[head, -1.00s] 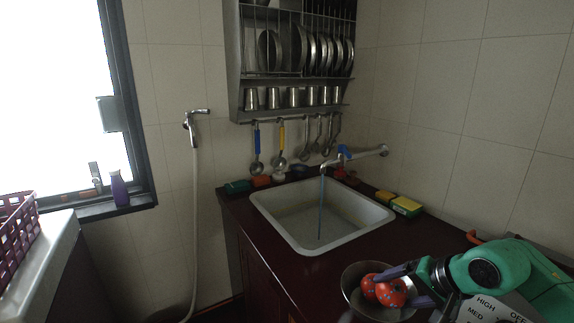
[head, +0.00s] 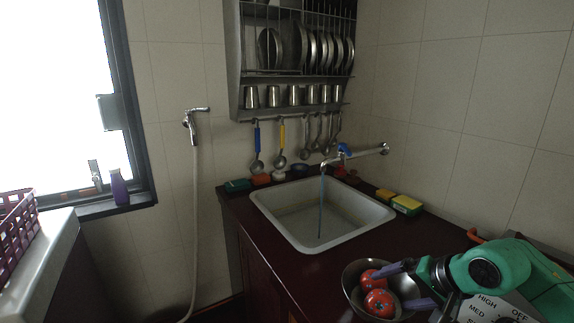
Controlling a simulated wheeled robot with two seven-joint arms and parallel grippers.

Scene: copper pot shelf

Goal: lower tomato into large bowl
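The large bowl (head: 352,270) is a round metal bowl on the dark counter in front of the sink, at the bottom right of the head view. Two red tomatoes sit inside it: one (head: 371,277) farther back, and one (head: 379,303) nearer the front. My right gripper (head: 404,288) is over the right side of the bowl, its purple fingers spread apart. The front tomato lies to the left of the fingers, and I see nothing held between them. Part of the bowl's right side is hidden by the gripper. My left gripper is not in view.
A sink (head: 322,215) with a running tap (head: 343,153) is behind the bowl. Sponges (head: 406,205) lie right of the sink. A steel dish rack (head: 295,60) hangs above it. A white appliance with a dial (head: 497,308) is under my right arm. The counter right of the sink is mostly bare.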

